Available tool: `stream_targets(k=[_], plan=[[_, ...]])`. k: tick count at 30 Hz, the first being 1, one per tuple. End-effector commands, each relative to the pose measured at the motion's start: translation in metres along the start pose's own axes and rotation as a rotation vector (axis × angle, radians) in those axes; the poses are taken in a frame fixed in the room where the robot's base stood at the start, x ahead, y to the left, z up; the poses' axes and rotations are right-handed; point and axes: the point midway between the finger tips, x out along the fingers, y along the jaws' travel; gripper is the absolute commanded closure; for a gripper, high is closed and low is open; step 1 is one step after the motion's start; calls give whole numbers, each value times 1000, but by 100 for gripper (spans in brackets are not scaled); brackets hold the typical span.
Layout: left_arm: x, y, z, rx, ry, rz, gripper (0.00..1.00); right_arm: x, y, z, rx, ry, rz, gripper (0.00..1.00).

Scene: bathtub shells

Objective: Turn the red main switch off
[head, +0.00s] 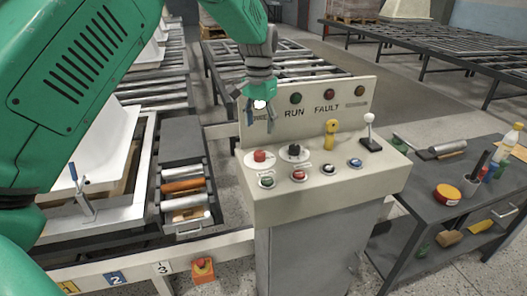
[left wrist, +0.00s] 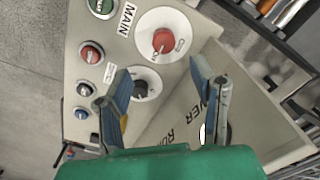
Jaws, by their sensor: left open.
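The red main switch (head: 260,156) is a red knob on a pale round plate at the left of the control console's sloped top. In the left wrist view the red knob (left wrist: 163,41) sits on its white disc beside the word MAIN, beyond the fingertips. My left gripper (head: 260,107) hangs above and behind the switch, in front of the upright RUN/FAULT panel. Its two blue-grey fingers (left wrist: 163,78) are apart with nothing between them. The fingers do not touch the knob. My right gripper is not in view.
A black knob (head: 294,150) sits right of the switch, with several push buttons in front. A yellow key-like handle (head: 331,128) and a white-knobbed lever (head: 369,127) stand further right. A grey tool table (head: 410,195) is at the right. Roller racks lie left.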

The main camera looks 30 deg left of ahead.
Motion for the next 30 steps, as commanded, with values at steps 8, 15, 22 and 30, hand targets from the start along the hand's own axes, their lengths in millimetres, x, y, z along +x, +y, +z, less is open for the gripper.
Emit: stream_targets(k=[8,15,22,30], plan=[[62,1,-1,0,-4,-2,49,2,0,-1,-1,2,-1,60],[92,4,0,-1,-2,-5,49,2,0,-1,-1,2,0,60],[100,1,-1,-1,0,-2,49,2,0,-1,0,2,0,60],[100,0,-1,-1,0,-1,84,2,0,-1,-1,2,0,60]])
